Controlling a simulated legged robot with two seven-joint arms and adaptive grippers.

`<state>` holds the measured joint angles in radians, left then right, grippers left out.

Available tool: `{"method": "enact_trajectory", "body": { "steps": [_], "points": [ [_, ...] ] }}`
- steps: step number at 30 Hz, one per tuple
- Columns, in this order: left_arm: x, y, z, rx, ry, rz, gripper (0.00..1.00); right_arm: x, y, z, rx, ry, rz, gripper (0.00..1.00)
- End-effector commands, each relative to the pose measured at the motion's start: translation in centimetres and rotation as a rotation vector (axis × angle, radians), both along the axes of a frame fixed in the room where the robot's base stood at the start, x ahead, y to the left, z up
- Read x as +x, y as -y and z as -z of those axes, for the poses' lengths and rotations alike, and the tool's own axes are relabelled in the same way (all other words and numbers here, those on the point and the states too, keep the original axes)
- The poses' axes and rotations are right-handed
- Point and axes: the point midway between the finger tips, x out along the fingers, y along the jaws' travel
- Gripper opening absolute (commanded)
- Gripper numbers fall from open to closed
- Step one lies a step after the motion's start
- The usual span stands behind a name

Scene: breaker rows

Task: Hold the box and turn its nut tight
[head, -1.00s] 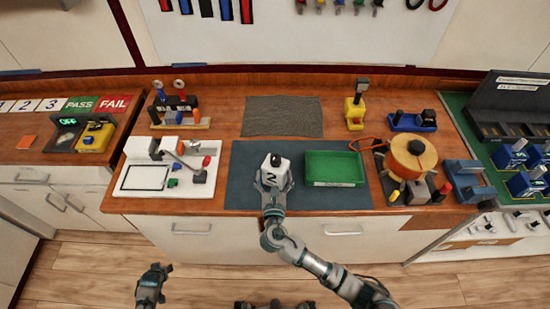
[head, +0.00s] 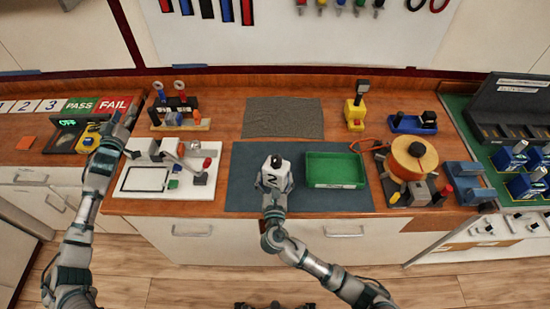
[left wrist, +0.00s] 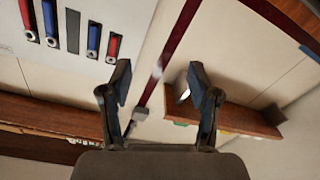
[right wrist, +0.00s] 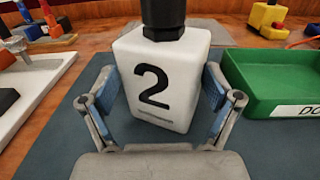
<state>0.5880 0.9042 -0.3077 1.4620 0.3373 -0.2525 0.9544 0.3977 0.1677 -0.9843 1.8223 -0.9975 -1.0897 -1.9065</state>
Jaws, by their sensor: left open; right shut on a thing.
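The white box (head: 274,172) marked 2 stands upright on the dark blue mat (head: 240,190), with a black nut (head: 276,160) on its top. My right gripper (head: 273,186) is shut on the box from the front; in the right wrist view its two fingers flank the box (right wrist: 160,85) below the black nut (right wrist: 163,18). My left gripper (head: 124,130) is open and empty, raised at the left near the yellow device, well apart from the box. The left wrist view shows its two spread fingers (left wrist: 160,95) with only wall and shelf beyond.
A green tray (head: 335,170) stands just right of the box. A white board with small fixtures (head: 135,180) lies left of the mat. An orange spool (head: 413,157) stands at the right. A grey mat (head: 283,117) lies bare behind.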

Motion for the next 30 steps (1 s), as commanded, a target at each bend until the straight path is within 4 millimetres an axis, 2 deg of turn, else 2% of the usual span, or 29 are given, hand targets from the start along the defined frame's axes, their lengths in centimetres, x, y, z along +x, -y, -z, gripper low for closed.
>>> {"method": "enact_trajectory", "body": {
  "steps": [1,3,5,6,9,12,15,18,22,26,30],
  "points": [
    [0.9,4.0,-2.2,0.026,0.033,0.075,0.61,0.0,0.0,-0.1,0.0,0.001,0.0,0.32],
    [1.6,9.5,-4.2,0.061,0.066,0.18,0.61,0.0,0.0,-0.1,0.0,0.001,0.0,0.32],
    [1.7,14.1,-5.7,0.091,0.09,0.269,0.61,-0.1,-0.1,-0.1,0.0,0.001,0.0,0.32],
    [1.5,17.0,-6.5,0.114,0.102,0.327,0.61,-0.1,-0.1,-0.1,0.0,0.001,0.0,0.32],
    [0.4,23.8,-7.9,0.17,0.124,0.47,0.61,-0.1,-0.1,-0.1,-0.001,0.001,0.0,0.32],
    [-1.4,29.6,-8.4,0.228,0.132,0.605,0.61,-0.1,-0.1,-0.1,-0.001,0.001,0.0,0.32],
    [-3.8,34.3,-8.0,0.289,0.123,0.73,0.61,-0.1,-0.2,-0.1,-0.002,0.002,0.0,0.32],
    [-6.5,37.8,-6.8,0.35,0.095,0.845,0.61,-0.1,-0.2,-0.1,-0.002,0.002,0.0,0.32],
    [-10.1,40.5,-4.4,0.423,0.034,0.975,0.61,-0.1,-0.2,-0.1,-0.002,0.002,0.0,0.32],
    [-13.4,41.3,-1.7,0.482,-0.046,1.071,0.61,-0.1,-0.2,-0.1,-0.002,0.002,-0.001,0.32],
    [-16.0,40.8,0.7,0.521,-0.127,1.133,0.61,-0.1,-0.2,-0.1,-0.002,0.002,-0.001,0.32]
  ]
}}
